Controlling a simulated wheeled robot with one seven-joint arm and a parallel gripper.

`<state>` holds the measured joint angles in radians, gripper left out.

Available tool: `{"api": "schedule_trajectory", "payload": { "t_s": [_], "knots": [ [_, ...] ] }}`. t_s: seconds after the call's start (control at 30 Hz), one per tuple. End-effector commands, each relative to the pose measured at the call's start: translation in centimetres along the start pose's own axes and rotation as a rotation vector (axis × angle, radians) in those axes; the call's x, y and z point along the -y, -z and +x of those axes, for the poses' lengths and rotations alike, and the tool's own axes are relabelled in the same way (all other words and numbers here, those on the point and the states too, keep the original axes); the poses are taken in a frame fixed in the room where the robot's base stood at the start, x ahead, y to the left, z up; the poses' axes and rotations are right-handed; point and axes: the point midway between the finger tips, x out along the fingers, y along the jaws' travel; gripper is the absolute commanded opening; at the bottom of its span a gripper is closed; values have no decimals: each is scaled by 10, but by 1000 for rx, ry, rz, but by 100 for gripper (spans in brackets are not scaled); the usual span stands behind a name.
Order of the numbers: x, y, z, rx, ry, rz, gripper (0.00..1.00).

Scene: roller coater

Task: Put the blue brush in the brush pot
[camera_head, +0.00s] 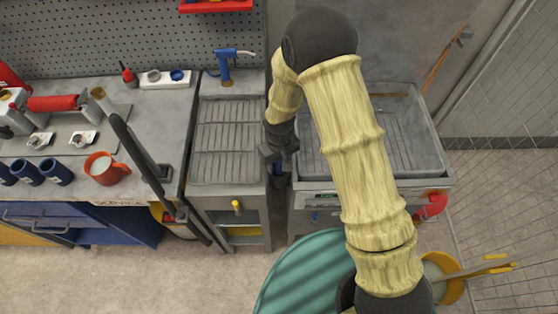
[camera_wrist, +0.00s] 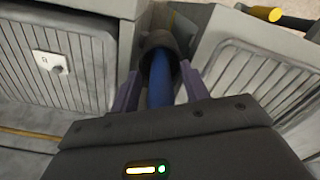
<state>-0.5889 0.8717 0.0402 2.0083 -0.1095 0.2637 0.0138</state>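The blue brush (camera_wrist: 159,82) shows as a blue handle running from between my fingers into the mouth of a dark round pot, which looks like the brush pot (camera_wrist: 157,41). The brush's lower end is hidden inside the pot. My gripper (camera_wrist: 161,72) points down around the handle, with a finger on each side and a narrow gap to each; it looks open. In the head view my gripper (camera_head: 279,154) is over the gap between the two sink units.
The ribbed left sink unit (camera_head: 226,140) and the right basin (camera_head: 425,150) stand close on either side. A bench with a red mug (camera_head: 103,168) and blue cups is at left. A teal round thing (camera_head: 300,272) stands in front.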

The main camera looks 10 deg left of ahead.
Motion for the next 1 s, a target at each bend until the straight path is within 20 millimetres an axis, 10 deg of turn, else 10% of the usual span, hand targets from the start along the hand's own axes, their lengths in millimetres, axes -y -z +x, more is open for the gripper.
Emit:
{"api": "schedule_trajectory", "payload": {
  "t_s": [0.37, 1.0],
  "knots": [
    [-1, 1, -18, -4, 0, 1, 46],
    [0, 1, -113, -4, 0, -1, 46]
  ]
}}
